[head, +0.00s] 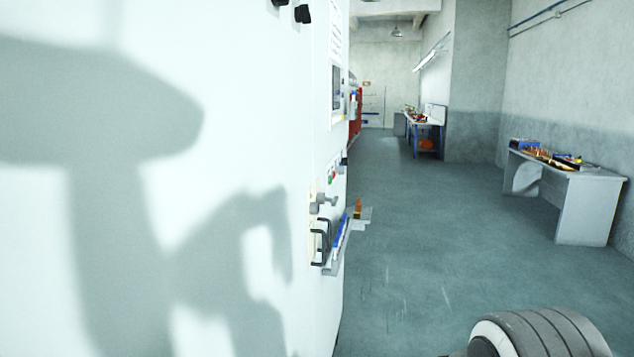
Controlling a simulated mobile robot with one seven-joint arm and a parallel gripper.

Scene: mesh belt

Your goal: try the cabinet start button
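The white cabinet (250,130) fills the left half of the head view, very close. Its right-hand front face is seen at a steep slant. Small green and red buttons (332,175) show on that face at mid height; I cannot tell surely which is the start button. Grey knobs (322,201) and a black handle (320,243) are below them. A dark panel (337,88) is higher up. My gripper is not in view; a ringed grey part at the bottom right seems to be my arm.
A narrow shelf (361,215) with small items juts out from the cabinet's front. Open grey floor (420,240) runs to the right and back. A grey desk (586,207) with items stands by the right wall. A blue-legged bench (426,126) stands farther back.

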